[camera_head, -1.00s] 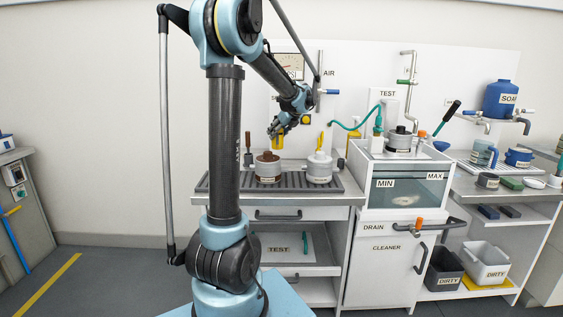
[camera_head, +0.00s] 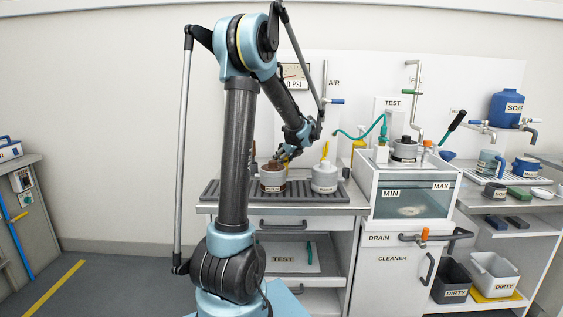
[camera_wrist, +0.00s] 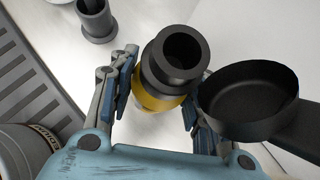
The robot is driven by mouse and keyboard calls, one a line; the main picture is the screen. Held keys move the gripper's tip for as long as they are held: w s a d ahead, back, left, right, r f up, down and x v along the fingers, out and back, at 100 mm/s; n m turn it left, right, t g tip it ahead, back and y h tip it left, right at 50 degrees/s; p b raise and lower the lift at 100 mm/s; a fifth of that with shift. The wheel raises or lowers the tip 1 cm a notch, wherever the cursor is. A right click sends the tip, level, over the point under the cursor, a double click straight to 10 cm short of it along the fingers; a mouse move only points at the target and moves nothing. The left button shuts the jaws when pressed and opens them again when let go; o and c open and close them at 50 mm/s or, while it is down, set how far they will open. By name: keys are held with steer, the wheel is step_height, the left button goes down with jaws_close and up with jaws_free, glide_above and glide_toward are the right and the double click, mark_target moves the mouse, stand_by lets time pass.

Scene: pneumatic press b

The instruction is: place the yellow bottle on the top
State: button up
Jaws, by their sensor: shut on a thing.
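In the wrist view, my gripper (camera_wrist: 158,98) is shut on the yellow bottle (camera_wrist: 152,101). Its blue-grey fingers sit on both sides of the yellow body. The bottle's dark, hollow, stepped end faces the camera. In the head view, my gripper (camera_head: 281,157) is low over the back of the counter, just behind the brown-topped pot (camera_head: 272,181). The bottle cannot be made out there. Whether it touches a surface below cannot be told.
A dark round pan-like piece (camera_wrist: 248,100) is close beside the right finger. A dark hollow cylinder (camera_wrist: 97,22) stands beyond the left finger. A slotted drain tray (camera_head: 224,193) and a grey-white pot (camera_head: 324,178) are near. A glass-fronted tank (camera_head: 407,201) stands to the right.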

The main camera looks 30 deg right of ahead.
steer(key=o, duration=1.2)
steer(key=v, duration=1.2)
steer(key=s+a+f+n+g+y, duration=0.15)
steer(key=a+n, duration=0.65)
steer(key=a, duration=0.8)
steer(key=s+a+f+n+g, duration=0.3)
steer(key=a+n, duration=0.5)
steer(key=a, duration=0.8)
steer(key=shift+s+a+f+n+g+h, duration=0.4)
steer(key=shift+s+a+f+n, duration=1.9)
steer(key=shift+s+n, duration=0.9)
steer(key=shift+s+a+f+n+g+h, duration=0.4)
steer(key=shift+s+a+f+n, duration=1.85)
steer(key=shift+s+n, duration=1)
steer(key=shift+s+a+f+n+g+h, duration=0.4)
steer(key=shift+s+a+f+n, duration=1.85)
steer(key=shift+s+n, duration=0.9)
